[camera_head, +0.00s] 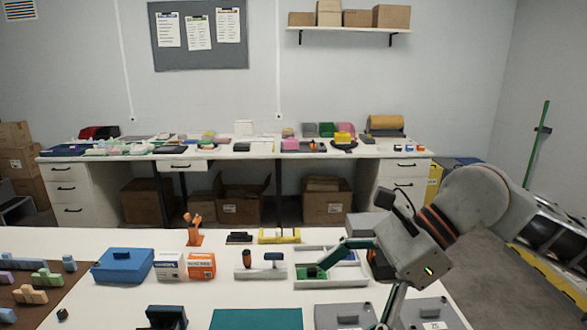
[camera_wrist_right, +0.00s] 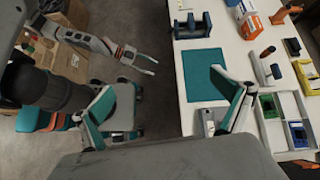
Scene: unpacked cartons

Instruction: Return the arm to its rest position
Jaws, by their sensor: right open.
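My right gripper (camera_head: 348,290) reaches in from the right over the near table's right part in the head view. In the right wrist view, its two teal-and-white fingers (camera_wrist_right: 168,115) stand wide apart with nothing between them. One finger shows over the grey floor and my base, the other over the table near the teal mat (camera_wrist_right: 203,77). My left gripper (camera_wrist_right: 150,66) shows in the right wrist view at the upper left, over the floor beside the table. Its thin fingers are apart and empty. The head view does not show my left arm.
The near table (camera_head: 200,290) holds a blue box (camera_head: 122,265), white and orange cartons (camera_head: 184,267), an orange stand (camera_head: 194,232) and a divided tray (camera_head: 325,284) by the right gripper. Grey boxes (camera_head: 345,316) lie below that gripper. A back bench (camera_head: 250,152) stands against the wall.

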